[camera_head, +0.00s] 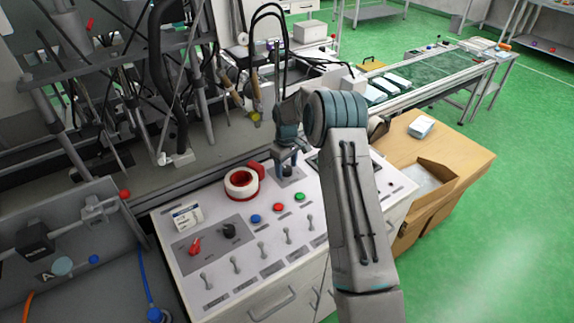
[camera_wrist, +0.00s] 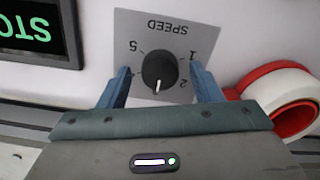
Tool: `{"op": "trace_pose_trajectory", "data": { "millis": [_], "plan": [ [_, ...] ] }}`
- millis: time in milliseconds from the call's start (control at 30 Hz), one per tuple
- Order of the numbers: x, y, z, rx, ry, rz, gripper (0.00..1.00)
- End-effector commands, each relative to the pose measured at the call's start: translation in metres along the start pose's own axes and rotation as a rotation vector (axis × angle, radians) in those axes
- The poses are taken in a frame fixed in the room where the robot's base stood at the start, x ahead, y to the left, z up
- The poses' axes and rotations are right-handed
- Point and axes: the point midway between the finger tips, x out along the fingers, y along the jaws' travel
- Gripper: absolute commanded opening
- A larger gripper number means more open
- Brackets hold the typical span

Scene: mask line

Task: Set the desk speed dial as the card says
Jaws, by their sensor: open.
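The speed dial (camera_wrist: 159,70) is a round black knob with a white pointer on a grey plate (camera_wrist: 150,22) marked SPEED, upside down in the wrist view. The numbers 5, 1 and 2 show around it; any others are hidden. The pointer faces the bottom of the picture, towards my gripper body, past the 2. My gripper (camera_wrist: 160,68) is open, with one blue finger on each side of the dial and a gap to it. In the head view my gripper (camera_head: 286,163) is over the dial. A small white card (camera_head: 187,216) stands at the panel's left; its writing is too small to read.
A red and white tape roll (camera_head: 241,183) lies close left of my gripper; it also shows in the wrist view (camera_wrist: 286,98). A dark screen with green letters (camera_wrist: 38,28) sits beside the dial plate. Coloured buttons (camera_head: 277,208), toggle switches (camera_head: 287,236) and two knobs (camera_head: 229,230) occupy the front panel.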

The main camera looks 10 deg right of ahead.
Motion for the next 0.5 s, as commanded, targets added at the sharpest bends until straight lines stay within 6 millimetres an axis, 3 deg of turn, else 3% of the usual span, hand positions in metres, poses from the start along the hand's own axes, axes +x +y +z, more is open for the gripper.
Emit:
{"op": "trace_pose_trajectory", "data": {
  "millis": [200, 367, 500],
  "plan": [
    [0.0003, 0.0000, 0.0000, 0.000, 0.000, 0.000, 0.59],
    [0.0001, 0.0000, -0.0001, 0.000, 0.000, 0.000, 0.17],
    [0.0000, 0.0001, -0.0001, 0.001, 0.000, 0.001, 0.14]
  ]
}}
